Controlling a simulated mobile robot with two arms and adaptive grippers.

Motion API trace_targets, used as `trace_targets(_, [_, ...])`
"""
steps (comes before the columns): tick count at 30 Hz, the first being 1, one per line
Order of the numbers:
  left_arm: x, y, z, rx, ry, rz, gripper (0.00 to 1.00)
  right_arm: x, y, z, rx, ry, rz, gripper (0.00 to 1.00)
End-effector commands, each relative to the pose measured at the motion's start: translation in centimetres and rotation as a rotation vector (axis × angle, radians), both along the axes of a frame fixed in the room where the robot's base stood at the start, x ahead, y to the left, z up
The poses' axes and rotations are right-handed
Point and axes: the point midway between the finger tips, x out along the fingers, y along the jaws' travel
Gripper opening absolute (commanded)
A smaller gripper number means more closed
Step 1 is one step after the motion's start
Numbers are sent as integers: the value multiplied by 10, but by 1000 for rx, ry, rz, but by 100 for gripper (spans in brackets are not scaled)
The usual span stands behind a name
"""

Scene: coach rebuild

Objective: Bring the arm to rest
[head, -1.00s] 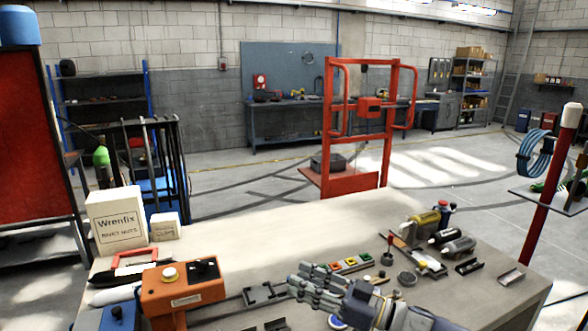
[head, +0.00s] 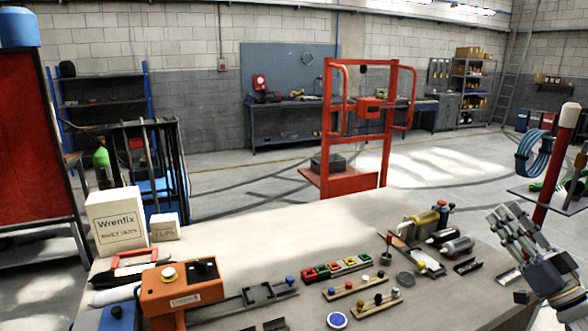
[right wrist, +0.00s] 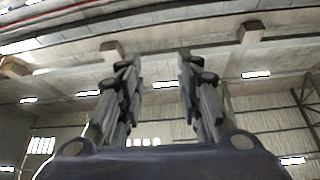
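My right gripper (head: 512,230) is raised at the right end of the workbench (head: 335,215) in the head view. Its fingers point up and to the left. In the right wrist view the two fingers of the gripper (right wrist: 158,72) stand apart with nothing between them, and the roof and upper wall are behind. My left gripper is not in view.
On the bench are an orange control box (head: 183,290), a row of coloured buttons (head: 337,268), wooden strips with knobs (head: 362,286) and a cardboard box (head: 117,222). A red post (head: 553,165) with a blue coil stands near my right gripper. The bench's back middle is clear.

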Motion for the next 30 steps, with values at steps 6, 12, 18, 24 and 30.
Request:
trace_targets(6, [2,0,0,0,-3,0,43,25,-39,-37,-313,112,-323,32])
trace_targets(12, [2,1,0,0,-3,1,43,38,-89,-84,-734,290,-629,32])
trace_targets(18, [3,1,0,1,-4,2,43,28,-124,-188,-994,546,-734,32])
trace_targets(24, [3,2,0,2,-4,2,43,-8,-114,-336,-933,780,-648,32])
trace_targets(30, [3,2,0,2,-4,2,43,-68,-85,-470,-880,1003,-555,32])
